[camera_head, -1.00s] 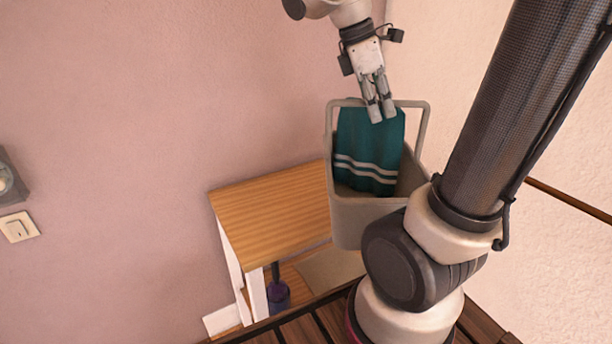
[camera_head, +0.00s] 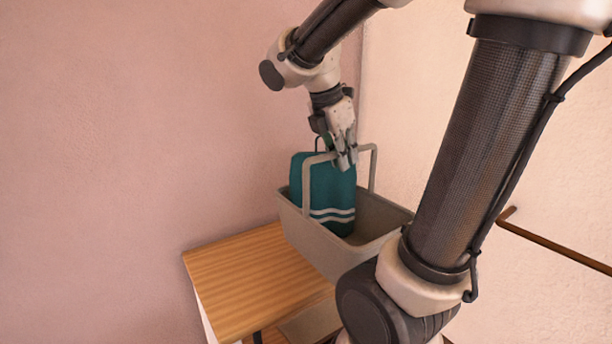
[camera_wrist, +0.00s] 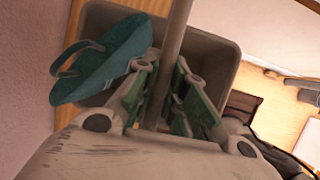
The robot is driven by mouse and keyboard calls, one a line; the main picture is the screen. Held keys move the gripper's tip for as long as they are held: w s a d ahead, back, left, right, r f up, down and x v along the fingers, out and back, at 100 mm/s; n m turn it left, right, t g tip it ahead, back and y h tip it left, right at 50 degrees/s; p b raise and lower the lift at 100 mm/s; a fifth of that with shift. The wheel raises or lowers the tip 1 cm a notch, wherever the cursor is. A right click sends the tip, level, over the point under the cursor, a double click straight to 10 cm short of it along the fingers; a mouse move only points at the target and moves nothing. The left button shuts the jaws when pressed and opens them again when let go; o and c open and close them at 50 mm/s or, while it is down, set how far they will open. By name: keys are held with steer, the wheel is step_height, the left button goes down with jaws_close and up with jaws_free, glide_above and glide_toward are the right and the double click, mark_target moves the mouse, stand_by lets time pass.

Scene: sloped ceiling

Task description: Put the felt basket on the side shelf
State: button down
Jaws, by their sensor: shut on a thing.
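The grey felt basket (camera_head: 318,244) hangs by its upright handle from my gripper (camera_head: 345,160), which is shut on the handle bar. A teal towel or bag with pale stripes (camera_head: 330,192) is inside the basket, at its left side. The side shelf (camera_head: 232,283) has a wooden top and stands against the pink wall. The basket overlaps the shelf's right part in the head view; whether it touches the top cannot be told. In the wrist view the handle (camera_wrist: 172,62) runs between my fingers, and the basket (camera_wrist: 222,62) opens below.
The left part of the shelf top is bare. The pink wall (camera_head: 120,130) is behind, and a pale wall with a brown rail (camera_head: 555,248) is at the right. My own arm hides the space right of the basket.

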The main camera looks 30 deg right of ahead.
steer(key=shift+w+a+f, duration=0.1)
steer(key=shift+w+f, duration=0.5)
steer(key=shift+w, duration=1.8)
steer(key=shift+w+a+f, duration=0.1)
steer(key=shift+w+f, duration=0.5)
steer(key=shift+w, duration=1.8)
steer(key=shift+w+a+f, duration=0.1)
steer(key=shift+w+f, duration=0.5)
steer(key=shift+w, duration=1.8)
steer(key=f, duration=0.3)
steer(key=shift+w+f, duration=0.2)
steer(key=shift+f, duration=0.05)
steer(key=c, duration=1.5)
jaws_free()
